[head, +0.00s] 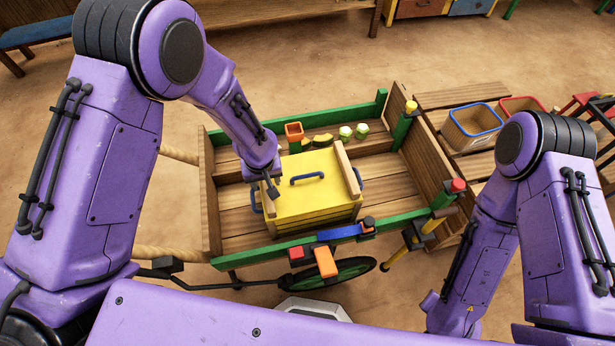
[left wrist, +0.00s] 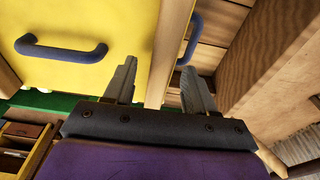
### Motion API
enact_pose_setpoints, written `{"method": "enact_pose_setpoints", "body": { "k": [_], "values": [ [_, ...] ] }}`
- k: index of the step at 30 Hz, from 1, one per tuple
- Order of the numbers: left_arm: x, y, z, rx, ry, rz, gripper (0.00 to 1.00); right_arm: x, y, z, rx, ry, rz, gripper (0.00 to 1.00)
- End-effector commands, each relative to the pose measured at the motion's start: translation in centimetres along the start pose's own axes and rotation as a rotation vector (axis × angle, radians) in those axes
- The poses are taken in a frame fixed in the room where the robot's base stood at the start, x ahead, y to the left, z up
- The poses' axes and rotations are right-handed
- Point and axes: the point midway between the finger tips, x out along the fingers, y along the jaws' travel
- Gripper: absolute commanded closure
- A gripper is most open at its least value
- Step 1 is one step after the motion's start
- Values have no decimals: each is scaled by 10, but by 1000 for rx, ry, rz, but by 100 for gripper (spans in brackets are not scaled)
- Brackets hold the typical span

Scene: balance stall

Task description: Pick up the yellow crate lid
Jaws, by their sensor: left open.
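The yellow crate lid (head: 318,186) lies on top of the yellow slatted crate (head: 318,218) in the wooden cart. It has a blue bar handle (head: 307,177) in its middle and wooden strips along its sides. In the left wrist view the lid (left wrist: 95,20) fills the upper left, with its blue handle (left wrist: 60,50) left of the fingers. My left gripper (head: 271,189) is open at the lid's left edge. In the left wrist view its fingers (left wrist: 160,82) stand apart near the wooden strip; I cannot tell whether they touch it. My right gripper is out of view.
The cart (head: 215,190) has wooden walls and green rails around the crate. An orange pot (head: 294,131) and green-and-white items (head: 353,131) stand behind the crate. Red, orange and blue pieces sit on the front rail. Blue-rimmed (head: 473,122) and red-rimmed bins stand at right.

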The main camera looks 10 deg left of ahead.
Motion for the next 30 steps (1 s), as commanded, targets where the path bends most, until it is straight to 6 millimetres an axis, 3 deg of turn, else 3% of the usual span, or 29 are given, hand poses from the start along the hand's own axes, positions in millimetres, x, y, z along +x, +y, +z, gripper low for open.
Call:
{"method": "enact_pose_setpoints", "body": {
  "k": [4, 11, 15, 16, 25, 30],
  "values": [
    [17, 0, 0, 0, 0, 0, 45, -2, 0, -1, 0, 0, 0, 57],
    [19, 0, -1, -1, 1, 1, 48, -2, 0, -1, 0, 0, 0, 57],
    [18, 0, -1, -1, 1, 1, 94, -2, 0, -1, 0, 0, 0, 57],
    [18, 0, -1, -1, 1, 1, 100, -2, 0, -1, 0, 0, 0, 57],
    [16, 0, -2, -2, 3, 2, 100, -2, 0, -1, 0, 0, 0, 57],
    [-4, 0, -5, -4, 6, 3, 100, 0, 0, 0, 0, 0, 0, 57]
  ]
}}
